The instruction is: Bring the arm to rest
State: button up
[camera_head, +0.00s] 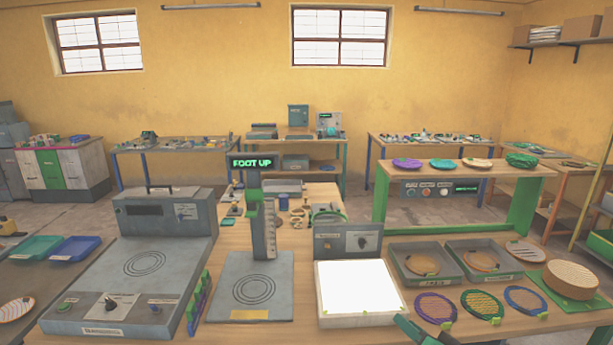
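No plate is seen held by anything.
A grey press (150,262) fills the table's left. A post with a "FOOT UP" sign (252,162) rises above a ringed base plate (252,287). Grey trays (405,279) (462,267), patterned discs (436,307) and a round woven stack (571,277) are at right.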

jog(key=s+a+f+h, duration=0.2)
jog(key=s+a+f, duration=0.2)
jog(key=s+f, duration=0.35)
jog(key=s+a+f+g+h, duration=0.1)
jog(key=s+a+f, duration=0.45)
jog(key=f, duration=0.35)
jog(key=s+a+f+h, duration=0.2)
jog(key=s+a+f, duration=0.1)
jog(key=s+f, duration=0.45)
jog(key=s+a+r+n, duration=0.1)
jog(key=s+a, duration=0.3)
jog(key=s, duration=0.3)
jog(key=s+a+r+n, duration=0.1)
jog(key=s+a, duration=0.2)
jog(key=s, duration=0.4)
jog(key=s+a+r+n+t, duration=0.1)
jog(key=s+a+r, duration=0.2)
jog(key=s, duration=0.3)
jog(key=s+a+r+n+t+y, duration=0.1)
jog(key=s+a+r, duration=0.2)
jog(key=s+r, duration=0.3)
jog(key=shift+a+n, duration=0.3)
jog(key=shift+a, duration=0.05)
